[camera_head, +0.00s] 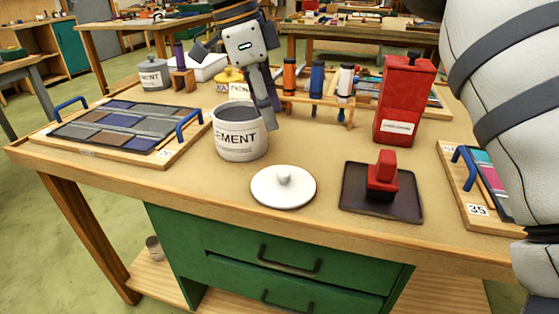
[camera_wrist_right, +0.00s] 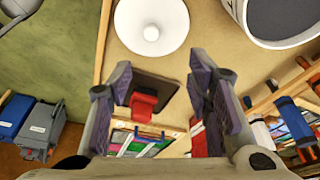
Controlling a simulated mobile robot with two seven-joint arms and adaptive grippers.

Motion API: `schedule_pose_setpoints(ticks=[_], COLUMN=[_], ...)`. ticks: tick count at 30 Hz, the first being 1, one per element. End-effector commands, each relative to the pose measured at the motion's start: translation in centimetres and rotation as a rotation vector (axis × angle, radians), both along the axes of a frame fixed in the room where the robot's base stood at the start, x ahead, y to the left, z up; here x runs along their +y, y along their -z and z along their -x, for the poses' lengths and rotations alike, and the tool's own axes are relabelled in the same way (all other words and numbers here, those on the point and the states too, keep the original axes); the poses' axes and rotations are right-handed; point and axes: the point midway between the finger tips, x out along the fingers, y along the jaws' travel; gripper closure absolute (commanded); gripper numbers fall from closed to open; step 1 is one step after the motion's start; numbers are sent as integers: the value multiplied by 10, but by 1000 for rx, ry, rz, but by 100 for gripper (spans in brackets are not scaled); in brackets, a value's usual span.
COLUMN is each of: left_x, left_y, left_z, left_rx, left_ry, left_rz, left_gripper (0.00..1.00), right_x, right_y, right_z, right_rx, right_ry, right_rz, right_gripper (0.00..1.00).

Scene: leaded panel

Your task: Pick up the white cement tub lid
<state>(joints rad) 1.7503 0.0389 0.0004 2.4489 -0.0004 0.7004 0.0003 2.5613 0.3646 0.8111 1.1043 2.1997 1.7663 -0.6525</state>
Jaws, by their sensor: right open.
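The white cement tub lid (camera_head: 283,188) is a round disc with a small knob on top. It lies flat on the bench near the front edge, and it shows at the top of the right wrist view (camera_wrist_right: 150,15). The white tub marked CEMENT (camera_head: 241,150) stands open just behind and left of it, with grey content. My right gripper (camera_head: 268,108) is above and behind the tub's right rim, apart from the lid. In the right wrist view its fingers (camera_wrist_right: 162,70) are spread with nothing between them. My left gripper is in no view.
A red block-shaped stamp (camera_head: 382,172) stands on a dark tray (camera_head: 408,203) right of the lid. A red canister (camera_head: 404,100), a wooden rack with bottles (camera_head: 330,103) and a yellow-lidded pot (camera_head: 231,83) stand behind. A leaded panel (camera_head: 125,127) lies left.

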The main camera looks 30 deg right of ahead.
Motion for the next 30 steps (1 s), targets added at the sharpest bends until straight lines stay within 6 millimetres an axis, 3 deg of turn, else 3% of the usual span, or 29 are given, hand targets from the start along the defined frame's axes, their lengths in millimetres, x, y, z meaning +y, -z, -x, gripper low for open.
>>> schedule_pose_setpoints(ticks=[2,9,21,28,29,30], left_x=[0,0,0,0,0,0], left_y=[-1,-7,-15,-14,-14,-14], left_z=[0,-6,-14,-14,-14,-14], left_rx=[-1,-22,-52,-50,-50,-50], left_ry=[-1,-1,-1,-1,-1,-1], left_rz=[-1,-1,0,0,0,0], left_gripper=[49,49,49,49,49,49], right_x=[-1,-12,-16,-17,-17,-17], right_y=[4,51,113,119,119,119], right_z=[1,8,18,18,18,18], right_rx=[0,-1,-3,-1,-1,-1], right_ry=[-1,0,0,1,1,0], right_rz=[-1,0,1,1,1,0], right_gripper=[54,54,54,54,57,66])
